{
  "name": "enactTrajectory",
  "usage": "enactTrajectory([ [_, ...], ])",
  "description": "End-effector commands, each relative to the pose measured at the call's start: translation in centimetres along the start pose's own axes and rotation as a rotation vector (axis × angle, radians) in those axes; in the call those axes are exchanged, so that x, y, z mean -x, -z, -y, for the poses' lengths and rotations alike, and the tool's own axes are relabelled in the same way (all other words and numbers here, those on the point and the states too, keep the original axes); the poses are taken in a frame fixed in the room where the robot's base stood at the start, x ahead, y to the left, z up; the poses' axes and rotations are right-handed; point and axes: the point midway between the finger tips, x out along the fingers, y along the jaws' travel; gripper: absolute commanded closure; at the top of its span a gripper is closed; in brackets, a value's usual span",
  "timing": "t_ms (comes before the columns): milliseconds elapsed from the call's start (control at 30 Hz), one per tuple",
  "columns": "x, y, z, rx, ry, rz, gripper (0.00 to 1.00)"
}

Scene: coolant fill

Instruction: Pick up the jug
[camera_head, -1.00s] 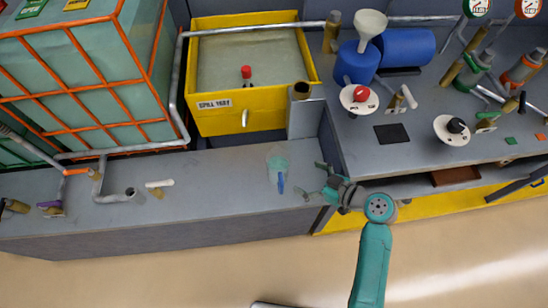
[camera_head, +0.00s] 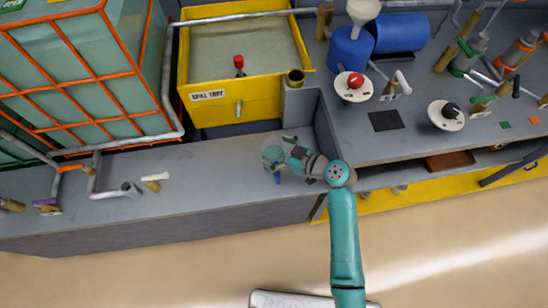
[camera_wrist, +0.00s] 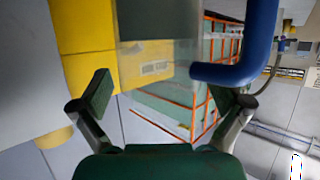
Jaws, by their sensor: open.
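The jug (camera_head: 272,155) is a clear, faintly greenish vessel with a blue handle, standing on the lower grey bench ledge in the head view. In the wrist view its see-through body (camera_wrist: 158,50) is ahead, in the upper middle, and its blue handle (camera_wrist: 245,62) is large at upper right. My gripper (camera_head: 284,153) is at the jug's right side in the head view. In the wrist view my gripper (camera_wrist: 165,95) has its two fingers spread wide apart, with nothing held between them. Whether a finger touches the jug or handle, I cannot tell.
A yellow spill tray (camera_head: 238,112) stands behind the jug. A short grey post with a brass cup (camera_head: 295,78) and the higher bench (camera_head: 370,150) are close on the right. An orange-framed tank (camera_head: 90,75) is at left. The ledge left of the jug is mostly clear.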

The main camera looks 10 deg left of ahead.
Motion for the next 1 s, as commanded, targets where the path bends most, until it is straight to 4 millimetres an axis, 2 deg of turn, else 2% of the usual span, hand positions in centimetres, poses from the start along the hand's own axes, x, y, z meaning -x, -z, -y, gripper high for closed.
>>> enactTrajectory([
  [100, -0.72, -0.03, 0.03, 0.000, 0.001, 0.001, 0.00],
  [333, -0.77, -0.03, 0.01, 0.000, -0.001, 0.000, 0.00],
  [600, -0.75, -0.04, 0.01, 0.000, -0.001, 0.001, 0.68],
  [700, -0.74, 0.07, -0.02, 0.001, -0.001, -0.001, 0.89],
  [1000, -0.54, 0.58, -0.04, 0.002, -0.001, -0.002, 0.89],
])
